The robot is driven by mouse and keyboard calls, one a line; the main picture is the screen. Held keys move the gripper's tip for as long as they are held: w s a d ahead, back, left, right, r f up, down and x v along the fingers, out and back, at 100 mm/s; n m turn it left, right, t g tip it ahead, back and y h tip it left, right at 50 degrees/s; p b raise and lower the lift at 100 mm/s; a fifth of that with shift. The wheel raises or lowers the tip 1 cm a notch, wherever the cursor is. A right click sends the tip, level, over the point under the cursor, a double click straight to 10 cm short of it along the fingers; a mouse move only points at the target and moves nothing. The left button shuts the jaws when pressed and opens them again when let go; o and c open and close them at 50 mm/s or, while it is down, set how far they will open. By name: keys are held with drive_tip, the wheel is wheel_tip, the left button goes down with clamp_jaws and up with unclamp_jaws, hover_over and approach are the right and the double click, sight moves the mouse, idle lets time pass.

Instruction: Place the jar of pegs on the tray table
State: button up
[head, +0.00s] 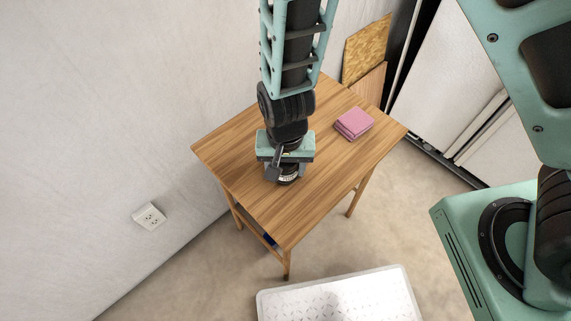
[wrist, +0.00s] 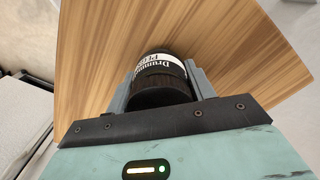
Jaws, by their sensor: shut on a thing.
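The jar of pegs (wrist: 160,66) is dark with a white printed label and sits between my two fingers in the wrist view. In the head view only its lower part (head: 288,180) shows under my gripper (head: 282,172). My gripper, which also shows in the wrist view (wrist: 160,84), is shut on the jar from above. The jar is over the left middle of a wooden table (head: 240,148). I cannot tell whether its base touches the wood. A white tray-like surface with a raised rim (head: 335,297) is low at the bottom of the head view, apart from the jar.
A pink stack of pads (head: 354,123) lies on the wooden table, right of my gripper. A white wall with an outlet (head: 149,216) stands at left. Boards (head: 367,48) lean behind the table. Bare floor (head: 375,225) separates the table from the white surface.

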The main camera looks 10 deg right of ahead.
drive_tip(key=shift+f, duration=0.15)
drive_tip(key=o, duration=1.2)
drive_tip(key=shift+o, duration=0.2)
wheel_tip(320, 180, up, 12)
drive_tip(key=p, duration=0.2)
drive_tip(key=shift+r+p, duration=0.25)
drive_tip(key=shift+p, duration=0.1)
drive_tip(key=s+d+r+n, duration=0.8)
drive_tip(key=s+r, duration=0.3)
drive_tip(key=r, duration=0.2)
drive_tip(key=shift+d+r+n+y, duration=0.2)
drive_tip(key=shift+n+y, duration=0.1)
drive_tip(key=shift+n, duration=0.6)
